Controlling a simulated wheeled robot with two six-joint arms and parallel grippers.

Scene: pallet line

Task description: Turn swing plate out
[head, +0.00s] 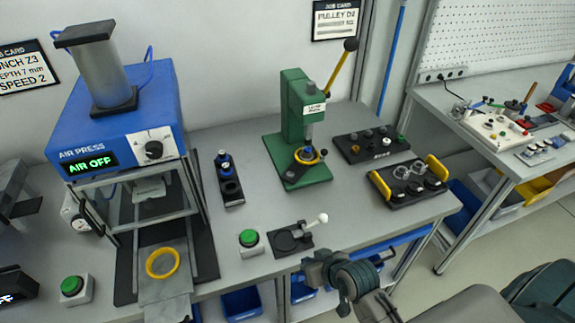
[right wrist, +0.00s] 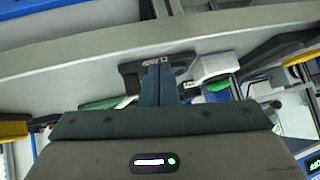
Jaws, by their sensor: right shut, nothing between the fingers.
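Which part is the swing plate is not certain. A small black plate (head: 290,241) with a lever ending in a white ball (head: 322,218) lies at the bench front. My right gripper (head: 312,266) is just in front of it, shut and empty. In the right wrist view, the shut fingers (right wrist: 158,66) point at a dark part and I cannot tell whether they touch it. My left gripper is not in view.
A green push button (head: 249,238) sits left of the black plate. The blue air press (head: 120,125) reads "AIR OFF"; a yellow ring (head: 162,263) lies on its front plate. A black tray with yellow handles (head: 381,184) stands at the right. Blue bins (head: 241,301) are below the bench.

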